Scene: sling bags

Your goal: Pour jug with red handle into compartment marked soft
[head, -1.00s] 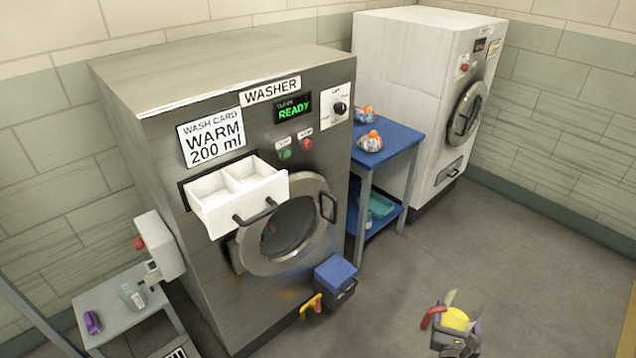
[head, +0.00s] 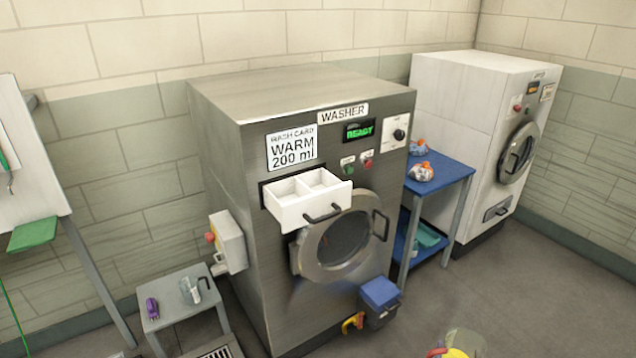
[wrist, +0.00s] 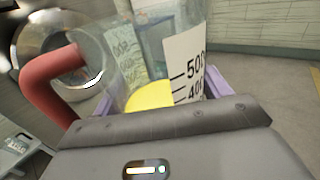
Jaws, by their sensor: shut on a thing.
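The clear jug with the red handle (wrist: 52,85) fills the middle of the wrist view, with graduation marks and something yellow inside low down. My gripper (wrist: 165,98) is shut on it; its purple fingers show on both sides. In the head view the jug (head: 464,340) is cut off at the bottom edge, with a bit of red handle and yellow showing, well below and right of the drawer. The washer's white drawer (head: 310,212) is pulled out, with two compartments that look empty. No compartment marking, such as soft, is readable.
The washer (head: 255,230) shows READY; its card reads WARM 200 ml. A grey stool (head: 172,318) at left holds another clear jug (head: 192,290) and a purple item (head: 152,308). A blue box (head: 380,293) sits low by the washer.

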